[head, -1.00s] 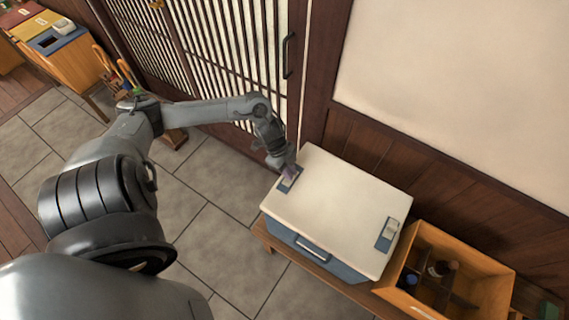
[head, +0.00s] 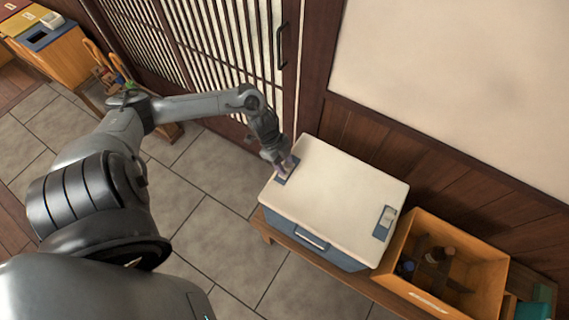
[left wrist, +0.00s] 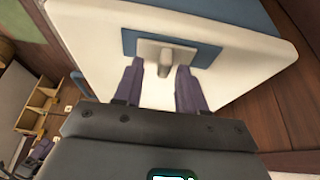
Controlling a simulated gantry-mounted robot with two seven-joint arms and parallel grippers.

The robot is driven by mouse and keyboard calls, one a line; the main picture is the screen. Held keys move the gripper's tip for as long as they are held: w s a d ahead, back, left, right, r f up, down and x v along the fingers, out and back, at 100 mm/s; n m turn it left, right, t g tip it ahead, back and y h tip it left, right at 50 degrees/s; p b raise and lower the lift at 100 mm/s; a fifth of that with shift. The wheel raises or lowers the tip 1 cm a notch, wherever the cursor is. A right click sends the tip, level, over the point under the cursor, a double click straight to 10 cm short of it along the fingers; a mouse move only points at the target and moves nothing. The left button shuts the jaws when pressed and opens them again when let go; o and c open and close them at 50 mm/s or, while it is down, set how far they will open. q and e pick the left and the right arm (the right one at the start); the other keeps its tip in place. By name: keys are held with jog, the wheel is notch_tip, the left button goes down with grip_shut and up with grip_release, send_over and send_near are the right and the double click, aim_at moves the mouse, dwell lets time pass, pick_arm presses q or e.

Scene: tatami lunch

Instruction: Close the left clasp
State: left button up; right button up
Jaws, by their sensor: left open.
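A cooler box with a white lid (head: 340,190) and blue body stands on a wooden bench, lid down. The left clasp, at the lid's left end, is mostly hidden by my gripper in the head view; part of its blue plate (head: 281,180) shows. In the left wrist view the left clasp (left wrist: 165,56) is a grey latch with a raised tab on a blue plate (left wrist: 207,53). My left gripper (head: 286,166) is at this clasp. Its two purple fingers (left wrist: 160,68) are apart, one on each side of the tab, with nothing gripped between them. Contact cannot be told.
The right clasp (head: 385,222) is at the lid's other end. A wooden crate (head: 485,290) with bottles stands right of the cooler. A slatted door (head: 230,60) and wood-panelled wall (head: 440,165) are close behind. Tiled floor (head: 215,235) lies open at front left.

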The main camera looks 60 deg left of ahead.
pick_arm(q)
jog(key=p+v, duration=0.2)
jog(key=v, duration=0.8)
jog(key=shift+p, duration=0.35)
